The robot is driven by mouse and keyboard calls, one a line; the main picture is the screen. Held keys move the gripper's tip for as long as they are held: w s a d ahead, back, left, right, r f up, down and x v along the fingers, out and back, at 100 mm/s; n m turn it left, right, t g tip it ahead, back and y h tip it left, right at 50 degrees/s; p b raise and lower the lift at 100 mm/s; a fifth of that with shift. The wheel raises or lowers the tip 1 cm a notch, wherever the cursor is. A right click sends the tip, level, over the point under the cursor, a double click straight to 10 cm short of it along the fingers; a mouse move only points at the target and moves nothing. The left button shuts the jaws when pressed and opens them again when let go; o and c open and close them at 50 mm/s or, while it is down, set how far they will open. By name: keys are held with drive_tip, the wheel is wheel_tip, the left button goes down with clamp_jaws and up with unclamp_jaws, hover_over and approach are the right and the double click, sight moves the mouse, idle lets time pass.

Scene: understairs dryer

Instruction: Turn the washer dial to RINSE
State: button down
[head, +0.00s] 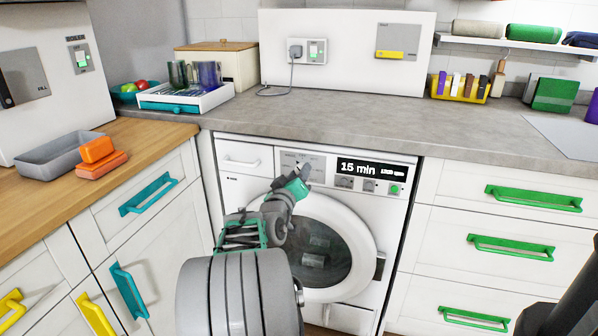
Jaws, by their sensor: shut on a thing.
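The white washer (397,215) stands under the grey counter, with its round door (368,238) closed. Its control panel (330,163) has a display (375,170) reading "15 min" with smaller text beside it that I cannot read. My gripper (302,174) is at the left part of this panel, shut on the dial. The jaws hide most of the dial, and I cannot read which mark it points to. Small print (295,156) above the dial is too small to read.
Small buttons (369,185) and a green round button (394,189) sit right of the dial. A drawer front (241,160) is to its left. The grey counter (330,120) overhangs just above. Drawers with green handles (510,246) stand at the right.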

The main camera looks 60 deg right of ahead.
drive_tip(key=shift+n, duration=0.5)
drive_tip(key=c, duration=0.9)
unclamp_jaws()
drive_tip(key=shift+c, duration=0.2)
drive_tip(key=s+a+p, duration=0.1)
drive_tip(key=a, duration=0.6)
drive_tip(key=shift+s+a+p, duration=0.15)
drive_tip(key=shift+a+p, duration=0.2)
drive_tip(key=shift+p, duration=0.05)
